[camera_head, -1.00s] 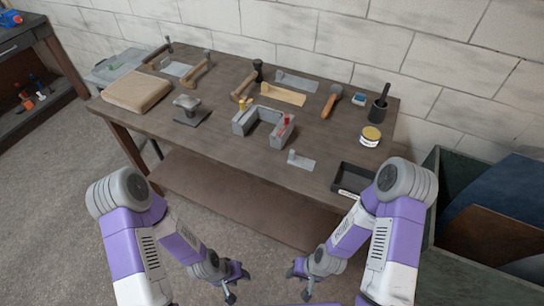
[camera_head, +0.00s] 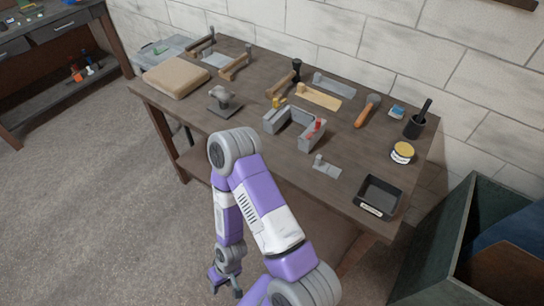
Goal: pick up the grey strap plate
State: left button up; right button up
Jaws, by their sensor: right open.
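Several thin grey plates lie flat on the workbench (camera_head: 190,105); I cannot tell for sure which is the strap plate. A long grey plate (camera_head: 334,86) lies at the back, behind a similar tan plate (camera_head: 318,96). A short grey plate (camera_head: 327,169) with a small upright post lies near the front edge. Another grey plate (camera_head: 215,59) lies at the back left between wooden-handled tools. My right gripper (camera_head: 226,290) is open and empty, low over the floor in front of the bench, well away from the plates. My left gripper is out of view.
A grey U-shaped block (camera_head: 311,139) with red and yellow parts stands mid-bench. A black tray (camera_head: 379,197), a yellow-lidded jar (camera_head: 403,152) and a black cup (camera_head: 414,126) are at the right. A green bin (camera_head: 440,235) stands beyond the bench's right end.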

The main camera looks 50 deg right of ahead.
aim_at(322, 165)
jog(key=u, duration=0.15)
jog(key=i, duration=1.85)
jog(key=z, duration=2.45)
